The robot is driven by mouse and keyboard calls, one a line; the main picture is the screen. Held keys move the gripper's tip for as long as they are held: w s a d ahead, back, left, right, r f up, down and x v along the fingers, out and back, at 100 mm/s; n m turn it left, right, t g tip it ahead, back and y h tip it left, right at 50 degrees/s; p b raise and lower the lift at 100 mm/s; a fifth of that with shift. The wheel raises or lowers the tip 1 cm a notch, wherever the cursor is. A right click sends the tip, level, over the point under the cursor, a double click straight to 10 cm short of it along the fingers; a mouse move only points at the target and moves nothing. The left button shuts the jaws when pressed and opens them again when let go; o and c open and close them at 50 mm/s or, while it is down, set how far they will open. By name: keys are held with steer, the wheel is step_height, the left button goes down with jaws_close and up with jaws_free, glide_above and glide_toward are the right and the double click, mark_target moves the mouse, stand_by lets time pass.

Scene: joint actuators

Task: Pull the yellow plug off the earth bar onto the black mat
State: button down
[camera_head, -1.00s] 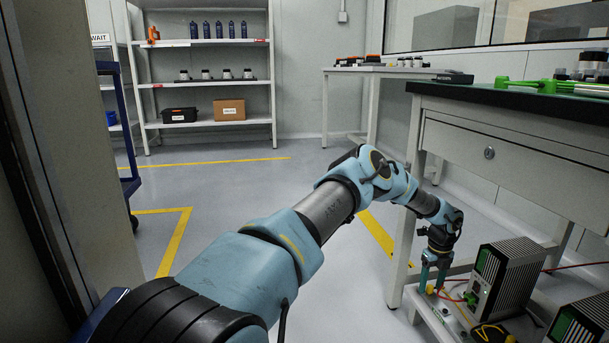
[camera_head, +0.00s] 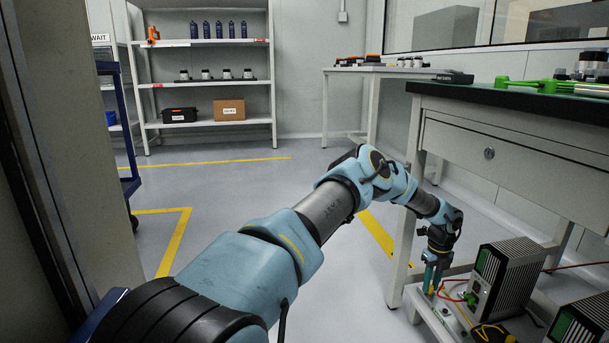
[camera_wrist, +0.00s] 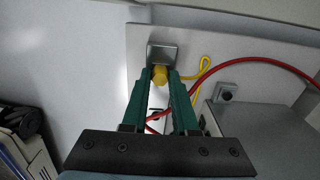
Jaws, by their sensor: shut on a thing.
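The yellow plug (camera_wrist: 160,74) is at the grey metal earth bar (camera_wrist: 162,53) in the wrist view. My gripper (camera_wrist: 160,80) has its two green fingers on either side of the plug and is shut on it. The plug still appears to be against the bar. In the head view my gripper (camera_head: 432,287) points down at the low shelf under the bench, and the fingers mostly hide the plug. I cannot clearly make out the black mat in either view.
A red cable (camera_wrist: 260,62) arcs close to the right of the fingers, and a yellow cable (camera_wrist: 207,70) loops beside the bar. A black-and-green finned unit (camera_head: 505,275) stands right of my gripper, with another (camera_head: 580,322) nearer. The bench leg (camera_head: 402,235) is close on the left.

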mark_target(431, 286)
steer(key=shift+r, duration=0.2)
stand_by(0.7)
steer(key=shift+r+p, duration=1.95)
steer(key=shift+r, duration=0.9)
